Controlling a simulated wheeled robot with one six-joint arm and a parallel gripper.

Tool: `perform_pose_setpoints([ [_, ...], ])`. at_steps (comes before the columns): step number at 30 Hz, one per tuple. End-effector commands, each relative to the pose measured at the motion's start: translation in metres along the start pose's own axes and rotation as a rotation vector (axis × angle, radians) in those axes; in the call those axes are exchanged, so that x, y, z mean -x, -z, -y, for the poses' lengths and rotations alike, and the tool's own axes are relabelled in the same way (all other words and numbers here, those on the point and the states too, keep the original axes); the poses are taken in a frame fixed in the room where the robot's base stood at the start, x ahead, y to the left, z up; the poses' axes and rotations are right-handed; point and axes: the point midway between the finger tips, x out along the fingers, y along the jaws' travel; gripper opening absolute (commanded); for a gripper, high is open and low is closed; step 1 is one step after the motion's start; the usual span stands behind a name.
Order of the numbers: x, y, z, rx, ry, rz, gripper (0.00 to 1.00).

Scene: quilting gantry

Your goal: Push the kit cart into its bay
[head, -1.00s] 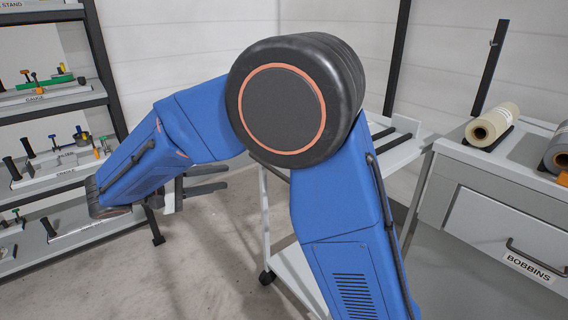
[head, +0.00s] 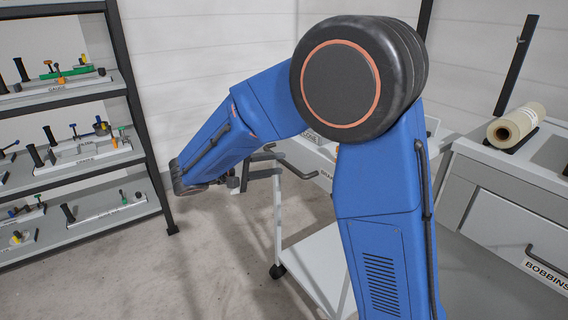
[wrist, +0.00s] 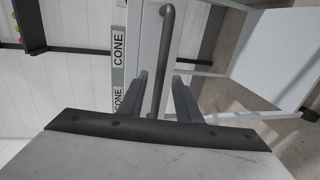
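The kit cart is a white frame on casters, partly hidden behind my arm in the head view. Its lower shelf (head: 318,262) and a caster (head: 276,271) show there; the lower shelf also shows at the right of the wrist view (wrist: 272,55). A dark bar handle (wrist: 165,45) runs along a pale panel with CONE labels (wrist: 120,72) in the wrist view. My gripper (wrist: 159,82) is open, with one finger on each side of the bar and gaps on both sides. In the head view my gripper (head: 262,166) is beside the cart's upper left. The bay cannot be made out.
A dark-framed shelf rack (head: 150,130) with several tool boards stands at the left. A grey cabinet labelled BOBBINS (head: 505,225) stands at the right, with a cream roll (head: 515,125) on top. Bare floor (head: 190,275) lies between the rack and the cart.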

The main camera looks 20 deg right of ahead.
Motion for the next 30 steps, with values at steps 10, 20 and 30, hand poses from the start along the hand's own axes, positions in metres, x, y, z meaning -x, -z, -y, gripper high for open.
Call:
perform_pose_setpoints([
  [10, -0.035, 0.000, 0.000, 0.000, 0.000, 0.000, 0.31],
  [20, -0.038, 0.000, 0.000, 0.000, 0.000, 0.000, 0.31],
  [30, -0.038, 0.000, 0.000, 0.000, 0.000, 0.000, 0.00],
])
